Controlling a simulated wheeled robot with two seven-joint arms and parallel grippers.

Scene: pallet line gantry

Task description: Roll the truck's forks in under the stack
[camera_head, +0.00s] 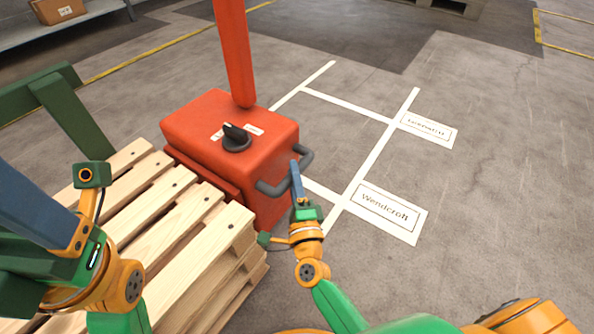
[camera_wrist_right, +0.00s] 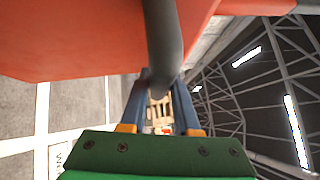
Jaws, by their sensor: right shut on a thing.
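The truck (camera_head: 225,140) is an orange-red box body with a black knob on top, a tall red post and a grey handle (camera_head: 271,188) on its near right side. A stack of wooden pallets (camera_head: 185,235) stands close against its left side. The forks are not visible. My right gripper (camera_head: 297,180) is shut on the grey handle; in the right wrist view the handle (camera_wrist_right: 163,45) runs in between its blue fingers. My left gripper (camera_head: 35,205) is over the stack at the left; its fingertips run out of view, so its opening cannot be judged.
White floor lines mark bays beyond and right of the truck, with a "Wendcroft" label (camera_head: 388,211) and another label (camera_head: 428,129). A dark green frame (camera_head: 65,105) stands behind the stack. A shelf with a cardboard box (camera_head: 58,10) is at far left. Floor at right is clear.

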